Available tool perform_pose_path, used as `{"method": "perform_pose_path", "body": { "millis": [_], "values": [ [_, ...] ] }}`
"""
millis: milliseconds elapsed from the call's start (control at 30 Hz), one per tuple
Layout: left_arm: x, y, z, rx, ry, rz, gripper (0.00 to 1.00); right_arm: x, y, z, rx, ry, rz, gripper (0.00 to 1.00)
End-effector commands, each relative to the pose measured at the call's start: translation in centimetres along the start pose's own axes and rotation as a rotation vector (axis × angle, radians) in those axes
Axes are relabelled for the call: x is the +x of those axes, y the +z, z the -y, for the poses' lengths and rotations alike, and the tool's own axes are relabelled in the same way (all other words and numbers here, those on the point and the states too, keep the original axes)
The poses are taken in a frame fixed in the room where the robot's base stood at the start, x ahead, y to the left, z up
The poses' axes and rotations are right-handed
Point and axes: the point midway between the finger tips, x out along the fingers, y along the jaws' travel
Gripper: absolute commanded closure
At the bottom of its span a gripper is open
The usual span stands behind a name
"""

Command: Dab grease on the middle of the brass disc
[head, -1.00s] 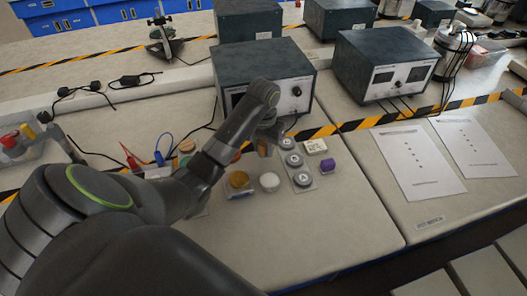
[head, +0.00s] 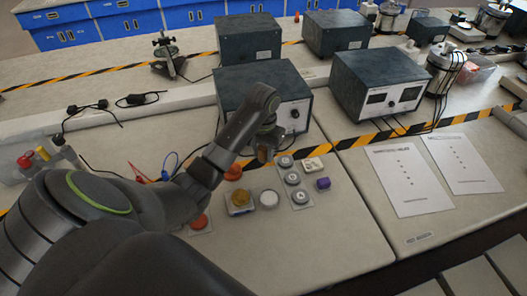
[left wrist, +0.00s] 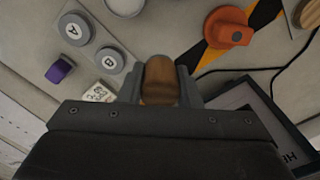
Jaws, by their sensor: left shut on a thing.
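My left gripper (head: 266,147) is over the far part of the bench, in front of a dark instrument box. It is shut on a brown, rounded, wood-like piece (left wrist: 160,80), which also shows below the fingers in the head view (head: 265,155). The piece's far end is hidden, and I cannot tell whether grease is on it. The brass disc (head: 240,198) is gold-coloured and lies on a pale square base, nearer me than the gripper and apart from it. A white round thing (head: 268,199) lies just right of it. My right gripper is not in view.
Round grey buttons (head: 299,197), a purple block (head: 323,184) and a white labelled block (head: 313,164) lie right of the disc. An orange knob (head: 233,171) stands behind it; another orange piece (head: 199,222) lies front left. The instrument box (head: 290,80) blocks the back.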

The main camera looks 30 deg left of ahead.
Motion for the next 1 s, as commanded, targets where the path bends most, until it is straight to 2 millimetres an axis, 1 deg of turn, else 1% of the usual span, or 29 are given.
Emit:
{"method": "perform_pose_path", "body": {
  "millis": [167,400,800,900,1000],
  "values": [
    [-0.2,0.0,0.0,0.029,0.000,0.000,0.88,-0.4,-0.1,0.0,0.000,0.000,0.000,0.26],
    [-0.3,0.1,0.0,0.266,0.001,0.001,0.88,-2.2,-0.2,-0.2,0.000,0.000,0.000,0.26],
    [-0.3,0.0,0.0,0.687,0.000,0.001,0.88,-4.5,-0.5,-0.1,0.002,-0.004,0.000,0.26],
    [-0.1,0.0,0.0,0.757,0.000,0.001,0.88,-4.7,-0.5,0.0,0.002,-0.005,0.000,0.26],
    [0.0,0.0,0.0,0.787,0.000,0.000,0.88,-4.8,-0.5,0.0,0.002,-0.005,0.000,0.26]
  ]
}}
